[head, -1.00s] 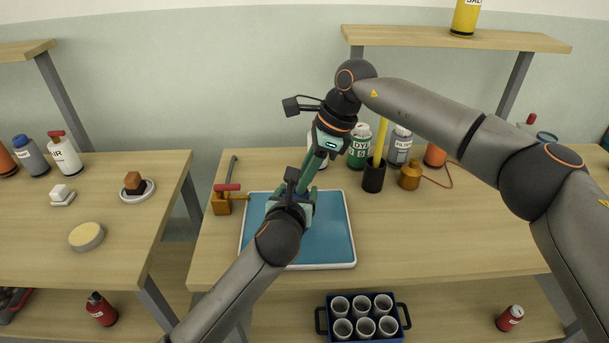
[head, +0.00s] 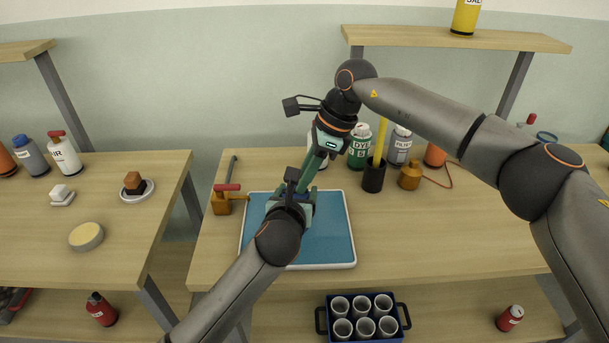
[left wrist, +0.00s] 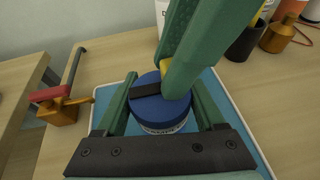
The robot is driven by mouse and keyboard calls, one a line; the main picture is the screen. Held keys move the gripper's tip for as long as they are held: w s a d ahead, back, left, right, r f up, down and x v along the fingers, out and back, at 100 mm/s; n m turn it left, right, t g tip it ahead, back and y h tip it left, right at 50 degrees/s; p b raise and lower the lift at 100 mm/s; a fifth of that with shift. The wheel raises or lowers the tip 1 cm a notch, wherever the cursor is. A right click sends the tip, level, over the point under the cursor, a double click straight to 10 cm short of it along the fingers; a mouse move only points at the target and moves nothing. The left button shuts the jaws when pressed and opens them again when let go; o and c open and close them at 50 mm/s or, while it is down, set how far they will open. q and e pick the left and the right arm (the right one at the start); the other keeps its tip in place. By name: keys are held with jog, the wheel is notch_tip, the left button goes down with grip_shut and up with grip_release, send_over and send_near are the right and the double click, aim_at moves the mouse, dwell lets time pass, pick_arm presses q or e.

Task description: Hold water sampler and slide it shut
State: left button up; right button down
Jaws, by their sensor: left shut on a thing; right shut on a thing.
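The water sampler shows in the left wrist view as a round blue body (left wrist: 153,108) with a dark bar across its top and a printed pale label on its side. My left gripper (left wrist: 160,112) is shut on it, one green finger on each side. My right gripper (left wrist: 178,85) reaches down from above, its green fingers at the sampler's top. In the head view my right gripper (head: 308,180) and my left gripper (head: 292,200) meet above the blue tray (head: 330,240), covering most of the sampler.
A brass valve with a red handle (head: 227,198) stands left of the tray. Behind are a green dye bottle (head: 359,152), a black cup (head: 374,177) with a yellow rod, and a brass weight (head: 410,176). A crate of cups (head: 319,322) sits below. The table's right side is clear.

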jog(key=shift+a, duration=1.55)
jog(key=c, duration=0.7)
grip_release()
jog(key=shift+d+r, duration=0.1)
jog(key=v, duration=1.2)
